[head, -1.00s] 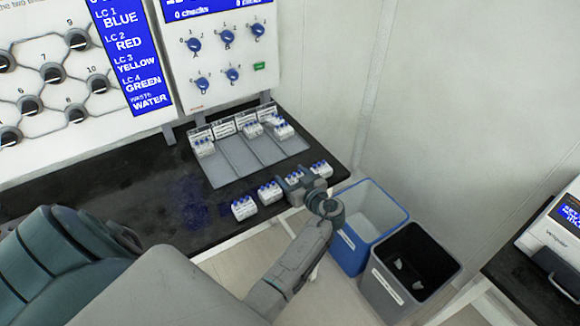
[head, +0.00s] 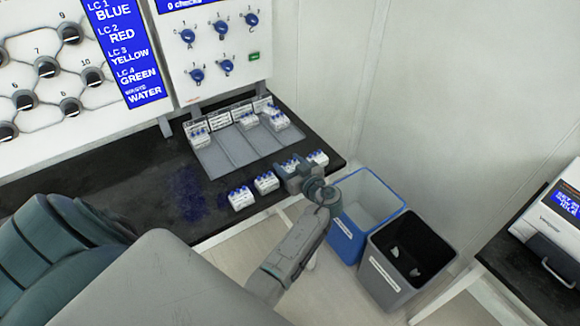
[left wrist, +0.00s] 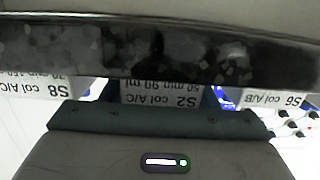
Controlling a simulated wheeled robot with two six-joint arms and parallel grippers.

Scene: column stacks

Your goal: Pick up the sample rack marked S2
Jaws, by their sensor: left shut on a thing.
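The S2 rack (head: 289,163) is a small white block with blue caps, in the front row on the black bench. Its label, S2 (left wrist: 175,99), shows upside down in the left wrist view. My left gripper (head: 298,178) is shut on it and hides much of it in the head view. I cannot tell whether the rack is clear of the bench. My right gripper is not in view.
Racks marked S8 (left wrist: 35,87) and S6 (left wrist: 270,98) stand close on either side. A grey tray (head: 232,152) with several racks lies behind. A blue bin (head: 345,243) and a grey bin (head: 385,278) stand off the bench's right end.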

